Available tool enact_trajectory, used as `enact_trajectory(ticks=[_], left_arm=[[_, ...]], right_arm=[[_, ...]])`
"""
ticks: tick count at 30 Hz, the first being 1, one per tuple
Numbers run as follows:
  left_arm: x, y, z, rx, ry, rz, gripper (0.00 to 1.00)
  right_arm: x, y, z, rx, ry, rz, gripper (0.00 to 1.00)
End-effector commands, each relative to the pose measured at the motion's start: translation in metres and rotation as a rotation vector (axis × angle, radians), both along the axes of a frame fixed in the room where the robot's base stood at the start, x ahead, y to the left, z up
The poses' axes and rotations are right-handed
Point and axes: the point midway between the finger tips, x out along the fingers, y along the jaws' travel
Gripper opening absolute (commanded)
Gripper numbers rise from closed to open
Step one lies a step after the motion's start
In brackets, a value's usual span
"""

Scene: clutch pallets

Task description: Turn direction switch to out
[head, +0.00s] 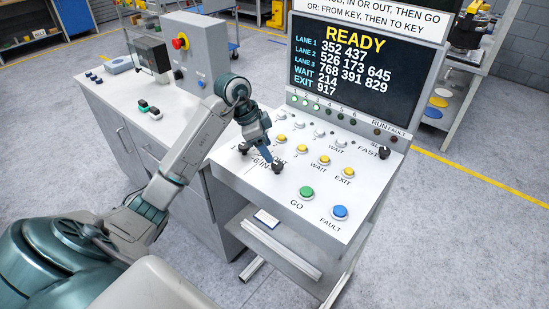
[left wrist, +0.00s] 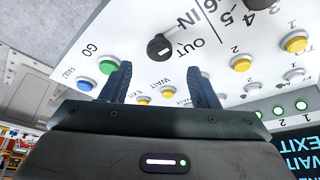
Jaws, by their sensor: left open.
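The direction switch is a round black knob (head: 277,168) on the white sloping panel, between the IN and OUT labels. In the left wrist view the knob (left wrist: 160,47) shows with a small white mark; I cannot tell for sure which label it points at. My left gripper (head: 268,158) is over the panel at this knob and hides part of it and its labels in the head view. In the left wrist view the open fingers (left wrist: 161,70) stand either side of the knob's line, with the knob beyond the tips and apparently not gripped. My right gripper is not in view.
A second black knob (head: 243,148) with number labels is close by. Several yellow buttons (head: 323,160), the green GO button (head: 306,193) and the blue FAULT button (head: 340,212) share the panel. The screen (head: 350,80) behind reads READY. A grey cabinet (head: 150,110) stands left.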

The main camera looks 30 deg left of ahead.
Motion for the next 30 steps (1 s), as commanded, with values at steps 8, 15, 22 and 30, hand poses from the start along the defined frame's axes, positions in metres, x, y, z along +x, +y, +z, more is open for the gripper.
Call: enact_trajectory(ticks=[8,15,22,30], left_arm=[[0.012,-0.015,-0.042,-0.004,0.0,-0.001,0.55],[0.016,-0.019,-0.058,-0.002,-0.001,-0.002,0.55],[0.016,-0.019,-0.059,-0.001,-0.002,-0.003,0.55],[0.016,-0.019,-0.058,-0.001,-0.002,-0.003,0.11]], right_arm=[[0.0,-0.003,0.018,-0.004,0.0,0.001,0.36],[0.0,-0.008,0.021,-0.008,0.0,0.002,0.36],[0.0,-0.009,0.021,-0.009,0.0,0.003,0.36],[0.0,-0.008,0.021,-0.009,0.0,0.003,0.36]])
